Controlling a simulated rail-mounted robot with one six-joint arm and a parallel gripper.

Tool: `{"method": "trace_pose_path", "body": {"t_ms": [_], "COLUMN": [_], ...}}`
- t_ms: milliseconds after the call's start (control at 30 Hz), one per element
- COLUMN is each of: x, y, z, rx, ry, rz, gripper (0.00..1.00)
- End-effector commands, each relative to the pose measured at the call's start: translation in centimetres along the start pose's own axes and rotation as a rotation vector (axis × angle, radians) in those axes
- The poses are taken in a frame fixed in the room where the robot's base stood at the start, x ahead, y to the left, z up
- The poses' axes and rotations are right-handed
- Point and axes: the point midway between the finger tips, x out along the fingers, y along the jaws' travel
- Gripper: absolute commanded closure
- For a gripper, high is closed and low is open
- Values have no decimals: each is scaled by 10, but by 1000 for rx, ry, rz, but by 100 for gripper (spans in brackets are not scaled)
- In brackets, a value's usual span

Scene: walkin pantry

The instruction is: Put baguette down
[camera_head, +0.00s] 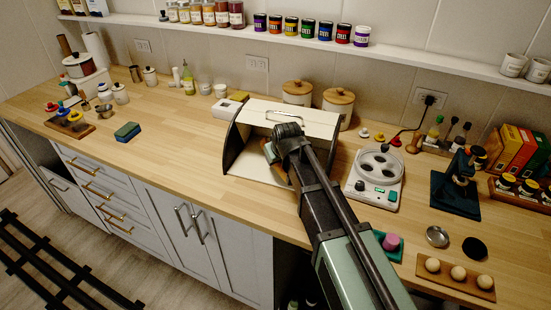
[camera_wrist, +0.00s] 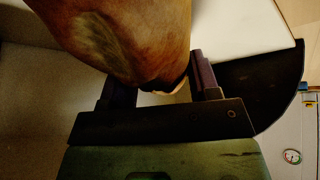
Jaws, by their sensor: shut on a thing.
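My gripper (camera_wrist: 160,88) is shut on the baguette (camera_wrist: 125,35), a brown loaf with a paler patch that fills the upper middle of the wrist view. In the head view my gripper (camera_head: 274,152) reaches into the open front of a bread box (camera_head: 234,145) with dark side walls and a cream top. Only a small brown bit of the baguette shows there, and my arm hides the rest. The bread box's dark curved side wall (camera_wrist: 272,88) is right of the fingers in the wrist view. I cannot tell whether the baguette touches the box floor.
Two lidded canisters (camera_head: 297,93) are behind the box. A tray with pale balls (camera_head: 457,273) is at the front right. The wooden counter (camera_head: 185,150) left of the box is mostly clear.

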Motion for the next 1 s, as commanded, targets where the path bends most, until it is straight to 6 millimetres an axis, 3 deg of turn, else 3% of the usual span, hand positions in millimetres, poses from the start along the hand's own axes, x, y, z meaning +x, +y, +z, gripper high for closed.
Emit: {"method": "trace_pose_path", "body": {"t_ms": [67, 467, 500, 633, 867, 1000], "x": [15, 16, 14, 14, 14, 4], "y": [-4, -5, -4, -4, -4, -4], "z": [11, 12, 11, 11, 11, 7], "rx": [-1, -2, -2, -2, -2, -2], "ry": [0, 0, 0, 0, 0, 0], "rz": [-1, -1, -1, -1, -1, -1], "gripper": [72, 72, 38, 18, 18, 18]}}
